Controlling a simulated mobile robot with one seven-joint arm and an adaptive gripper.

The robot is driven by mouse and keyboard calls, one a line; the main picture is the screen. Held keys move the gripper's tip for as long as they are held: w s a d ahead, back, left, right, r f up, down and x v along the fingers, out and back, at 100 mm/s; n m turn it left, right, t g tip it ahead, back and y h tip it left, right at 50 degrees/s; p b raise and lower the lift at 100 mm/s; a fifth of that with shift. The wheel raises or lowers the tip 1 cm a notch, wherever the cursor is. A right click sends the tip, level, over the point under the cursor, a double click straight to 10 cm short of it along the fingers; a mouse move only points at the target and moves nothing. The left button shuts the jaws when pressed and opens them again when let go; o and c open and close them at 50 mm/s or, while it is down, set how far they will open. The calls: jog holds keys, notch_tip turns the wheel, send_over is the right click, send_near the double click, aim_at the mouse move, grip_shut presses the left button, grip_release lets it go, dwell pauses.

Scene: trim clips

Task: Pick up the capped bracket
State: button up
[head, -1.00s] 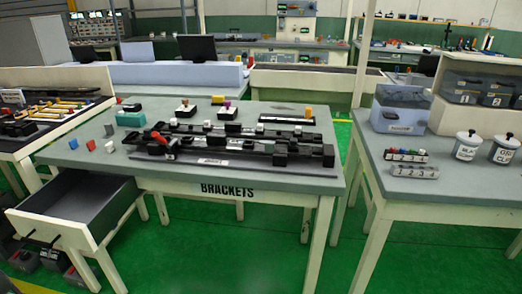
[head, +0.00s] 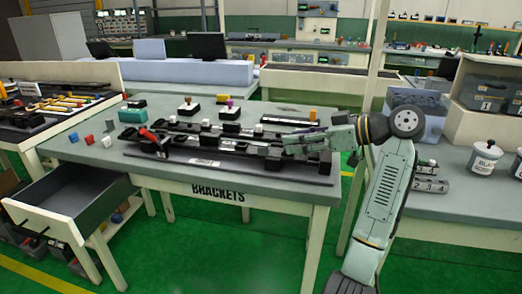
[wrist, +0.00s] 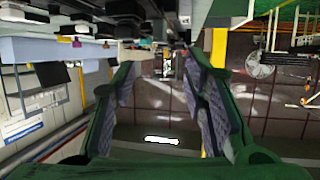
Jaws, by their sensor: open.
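Several small dark brackets stand on the grey-green table (head: 80,150) marked BRACKETS. A yellow-topped piece (head: 312,116) stands at the back right. I cannot tell which is the capped bracket. My gripper (head: 286,145) is over the right part of the table, beside the long black rails (head: 210,142). In the wrist view my gripper (wrist: 158,75) is open, with nothing between its fingers; dark parts show beyond at the top.
A red-handled clamp (head: 152,140) is on the left of the rails. An open drawer (head: 70,195) juts out at the front left. The right-hand table holds a labelled jar (head: 486,163) and grey bins (head: 485,97). Small coloured blocks (head: 89,139) lie on the table's left.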

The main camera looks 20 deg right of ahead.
aim_at(262, 144)
jog(key=shift+s+f, duration=0.1)
jog(key=shift+f, duration=0.05)
jog(key=p+x, duration=0.2)
jog(key=x, duration=0.8)
jog(key=shift+p, duration=0.3)
jog(key=shift+c, duration=0.4)
grip_shut()
